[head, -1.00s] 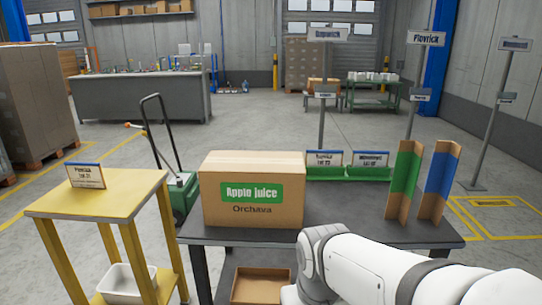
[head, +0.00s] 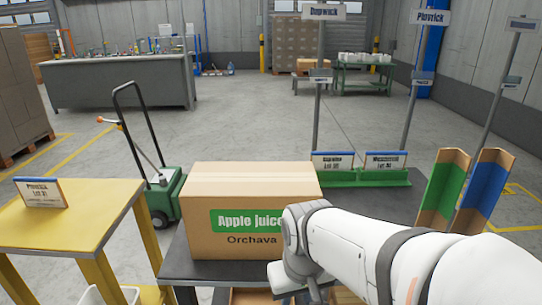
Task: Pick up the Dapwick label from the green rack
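A green rack (head: 367,182) stands on the dark table behind the carton and holds two cards with blue top edges. The left card (head: 332,163) has small print that I cannot read surely; it may be the Dapwick label. The right card (head: 385,163) carries a longer, blurred name. A third card (head: 40,193), which seems to read Plovrick, stands on the yellow table at the left. My white arm reaches in from the lower right, in front of the carton's right side. My gripper itself does not show.
An Apple juice carton (head: 250,192) stands on the dark table (head: 185,266) in front of the rack. Green (head: 443,188) and blue (head: 482,192) corner boards stand at the right. Sign posts, one reading Dapwick (head: 324,12), rise behind. A green pallet truck (head: 166,195) is at the left.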

